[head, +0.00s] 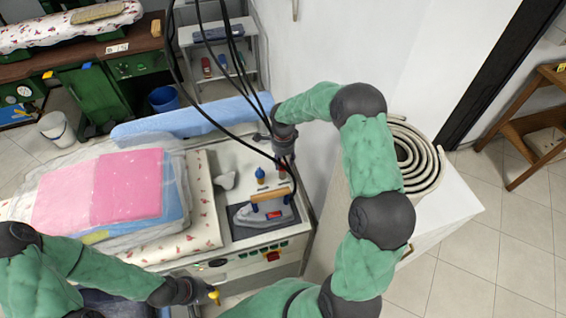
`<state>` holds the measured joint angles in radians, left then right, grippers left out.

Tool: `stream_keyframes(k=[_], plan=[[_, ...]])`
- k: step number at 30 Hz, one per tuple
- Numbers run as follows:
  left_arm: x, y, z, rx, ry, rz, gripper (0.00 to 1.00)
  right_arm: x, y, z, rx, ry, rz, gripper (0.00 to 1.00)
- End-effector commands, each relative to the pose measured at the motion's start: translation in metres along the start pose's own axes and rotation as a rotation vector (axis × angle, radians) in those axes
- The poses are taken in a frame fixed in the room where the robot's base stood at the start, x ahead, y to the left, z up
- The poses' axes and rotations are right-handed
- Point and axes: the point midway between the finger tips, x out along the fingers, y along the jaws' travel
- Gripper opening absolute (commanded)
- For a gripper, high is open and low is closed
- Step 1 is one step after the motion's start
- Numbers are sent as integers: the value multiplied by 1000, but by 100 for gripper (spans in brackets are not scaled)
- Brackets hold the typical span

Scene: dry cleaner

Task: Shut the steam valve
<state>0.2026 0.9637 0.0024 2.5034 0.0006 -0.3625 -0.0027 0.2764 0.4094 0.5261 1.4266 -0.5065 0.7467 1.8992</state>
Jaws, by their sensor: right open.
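I cannot tell for sure which part is the steam valve. A small red-topped fitting (283,172) stands at the back right of the ironing station, partly hidden by my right gripper and cables. A blue-topped fitting (260,174) stands just left of it. My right gripper (276,150) is open, pointing down just above the red-topped fitting; whether they touch is unclear. My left gripper (200,293) is low at the station's front edge, beside a small yellow part (214,295); its finger opening is too small to make out.
An iron (262,215) with a wooden handle rests on a dark plate, in front of the fittings. Folded pink and blue laundry in clear plastic (125,188) covers the board at left. Black cables hang near my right gripper. A rolled hose (415,155) lies on the white cabinet (455,205) at right.

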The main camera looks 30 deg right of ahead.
Motion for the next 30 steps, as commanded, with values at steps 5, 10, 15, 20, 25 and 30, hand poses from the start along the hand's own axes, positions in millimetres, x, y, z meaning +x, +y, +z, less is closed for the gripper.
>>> stream_keyframes(k=[5,10,15,20,25,30], plan=[[1,0,0,0,0,0,0,14,0,0,1,0,1,46],[1,0,0,0,0,0,0,16,0,0,1,-1,0,46],[1,0,0,0,0,0,0,16,0,0,1,0,0,44],[1,0,0,0,0,0,0,16,0,0,1,0,0,0],[1,0,0,0,0,0,0,16,0,0,0,0,0,0],[2,-1,0,0,0,0,0,16,0,0,-17,0,0,0]])
